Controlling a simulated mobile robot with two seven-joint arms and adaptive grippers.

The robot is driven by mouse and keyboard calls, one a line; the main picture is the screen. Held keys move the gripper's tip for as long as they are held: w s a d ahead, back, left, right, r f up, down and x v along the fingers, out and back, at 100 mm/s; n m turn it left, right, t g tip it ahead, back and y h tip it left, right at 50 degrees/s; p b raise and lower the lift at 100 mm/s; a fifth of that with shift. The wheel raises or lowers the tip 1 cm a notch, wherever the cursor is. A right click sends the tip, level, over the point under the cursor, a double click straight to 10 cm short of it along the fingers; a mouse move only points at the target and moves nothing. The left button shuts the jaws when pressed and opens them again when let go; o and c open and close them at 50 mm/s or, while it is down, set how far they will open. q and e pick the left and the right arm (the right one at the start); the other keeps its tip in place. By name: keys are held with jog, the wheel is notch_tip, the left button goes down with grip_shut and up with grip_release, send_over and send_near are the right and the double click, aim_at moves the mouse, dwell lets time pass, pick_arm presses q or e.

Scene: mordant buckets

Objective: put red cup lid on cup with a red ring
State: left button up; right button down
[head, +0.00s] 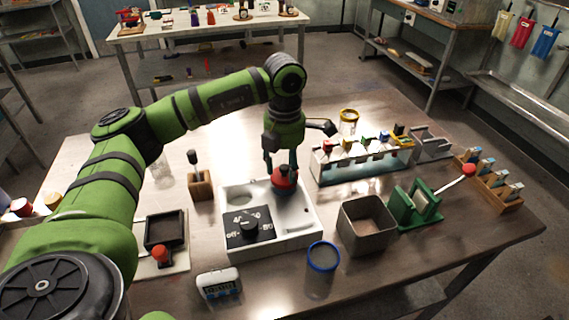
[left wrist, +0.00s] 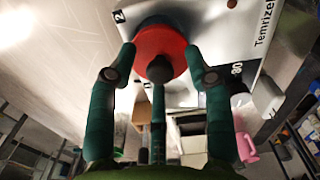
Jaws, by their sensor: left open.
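The red lid (head: 285,176), round with a dark knob, sits on a dark bluish body in the white heater unit (head: 300,222). It also shows in the left wrist view (left wrist: 172,44). My left gripper (head: 281,163) is open right above the lid; in the left wrist view its fingers (left wrist: 161,55) lie on either side of the lid, and I cannot tell whether they touch it. A blue-ringed cup (head: 322,257) and a yellow-ringed cup (head: 348,121) stand on the table. I cannot make out a red-ringed cup. My right gripper is out of view.
A grey square bin (head: 367,224) and a green stand (head: 415,203) are right of the heater. A rack (head: 360,166) with coloured tops stands behind them.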

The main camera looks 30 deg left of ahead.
pick_arm(q)
jog(key=shift+r, duration=0.1)
notch_tip(320, 180, up, 12)
dwell(0.4)
dwell(0.4)
